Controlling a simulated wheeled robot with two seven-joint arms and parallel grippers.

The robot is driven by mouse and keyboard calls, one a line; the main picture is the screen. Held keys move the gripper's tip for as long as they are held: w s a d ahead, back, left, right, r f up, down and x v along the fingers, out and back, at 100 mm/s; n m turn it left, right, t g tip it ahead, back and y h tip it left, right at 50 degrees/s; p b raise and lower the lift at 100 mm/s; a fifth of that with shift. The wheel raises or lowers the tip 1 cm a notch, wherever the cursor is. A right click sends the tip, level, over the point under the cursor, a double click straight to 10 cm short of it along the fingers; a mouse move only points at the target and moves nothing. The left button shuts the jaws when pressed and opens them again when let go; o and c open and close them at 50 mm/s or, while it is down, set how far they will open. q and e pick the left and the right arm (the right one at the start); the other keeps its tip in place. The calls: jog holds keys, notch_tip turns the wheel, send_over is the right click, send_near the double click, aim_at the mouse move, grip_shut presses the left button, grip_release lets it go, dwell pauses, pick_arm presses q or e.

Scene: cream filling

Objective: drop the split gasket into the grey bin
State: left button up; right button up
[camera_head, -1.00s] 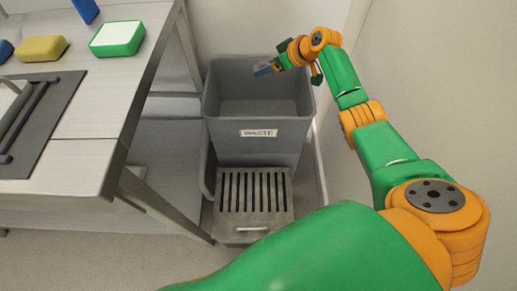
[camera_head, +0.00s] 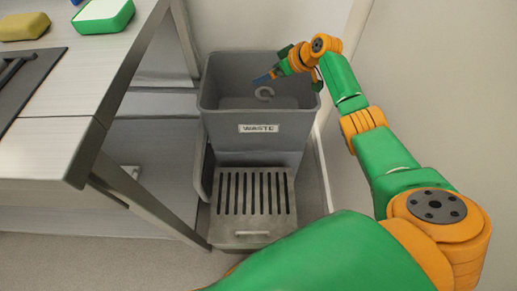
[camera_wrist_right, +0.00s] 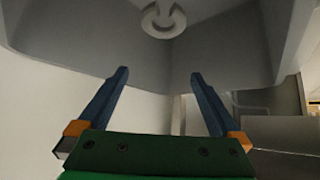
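The split gasket (camera_head: 264,93) is a grey C-shaped ring. It shows inside the opening of the grey bin (camera_head: 250,158), below and apart from my right gripper; I cannot tell whether it is falling or resting. In the right wrist view the gasket (camera_wrist_right: 163,19) is beyond the fingertips, against the bin's grey inside (camera_wrist_right: 215,50). My right gripper (camera_head: 262,79) is over the bin. Its two blue fingers (camera_wrist_right: 160,75) stand wide apart with nothing between them. My left gripper is not in view.
The bin carries a WASTE label and has a slotted step (camera_head: 254,205) at its front. A metal table (camera_head: 70,95) stands at left, with a green-and-white block (camera_head: 103,15) and a yellow sponge (camera_head: 24,27). A wall is close on the right.

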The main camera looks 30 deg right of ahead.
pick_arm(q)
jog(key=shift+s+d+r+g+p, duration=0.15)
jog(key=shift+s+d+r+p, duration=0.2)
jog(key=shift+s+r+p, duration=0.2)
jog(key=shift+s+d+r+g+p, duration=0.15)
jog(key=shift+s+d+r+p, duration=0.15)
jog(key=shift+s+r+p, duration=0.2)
pick_arm(e)
jog(key=v, duration=0.7)
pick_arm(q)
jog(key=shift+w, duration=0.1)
